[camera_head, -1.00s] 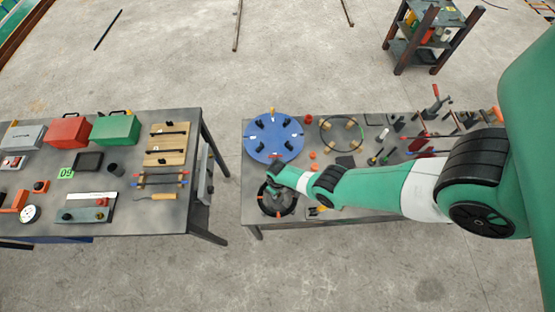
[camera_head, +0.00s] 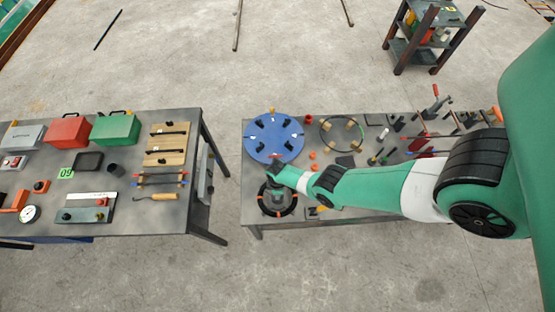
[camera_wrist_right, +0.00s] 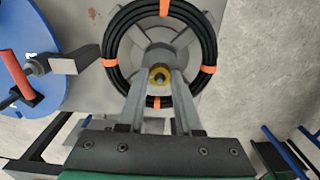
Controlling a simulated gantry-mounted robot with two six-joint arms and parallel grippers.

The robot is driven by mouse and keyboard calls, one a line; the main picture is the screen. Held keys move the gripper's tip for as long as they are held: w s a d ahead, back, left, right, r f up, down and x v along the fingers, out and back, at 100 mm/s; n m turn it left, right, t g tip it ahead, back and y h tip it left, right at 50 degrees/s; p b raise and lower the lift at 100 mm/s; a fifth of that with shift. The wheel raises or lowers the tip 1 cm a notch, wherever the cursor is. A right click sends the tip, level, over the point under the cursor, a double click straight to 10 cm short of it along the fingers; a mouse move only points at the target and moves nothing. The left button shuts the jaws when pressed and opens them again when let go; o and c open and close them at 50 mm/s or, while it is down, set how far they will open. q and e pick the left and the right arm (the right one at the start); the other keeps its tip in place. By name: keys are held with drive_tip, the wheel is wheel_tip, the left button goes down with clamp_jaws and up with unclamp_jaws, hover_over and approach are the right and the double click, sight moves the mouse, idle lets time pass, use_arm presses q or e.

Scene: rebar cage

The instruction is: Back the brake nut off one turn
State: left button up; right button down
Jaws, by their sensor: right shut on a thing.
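The brake nut (camera_wrist_right: 160,78) is a small yellow part at the hub of a reel that carries a coil of black cable (camera_wrist_right: 112,42) with orange bands. My right gripper (camera_wrist_right: 160,71) is shut on the nut, one grey finger on each side of it in the right wrist view. In the head view my right arm comes in from the right and its wrist is over the reel (camera_head: 277,198) at the table's front left corner. The nut is too small to make out there. My left gripper is not in view.
A blue round plate (camera_head: 262,149) with black clamps stands right behind the reel. Loose tools and small parts lie to the right on the same table. A second table (camera_head: 170,215) with boxes stands to the left, across a gap.

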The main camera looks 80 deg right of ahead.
idle(0.3)
drive_tip(key=c, duration=0.6)
unclamp_jaws()
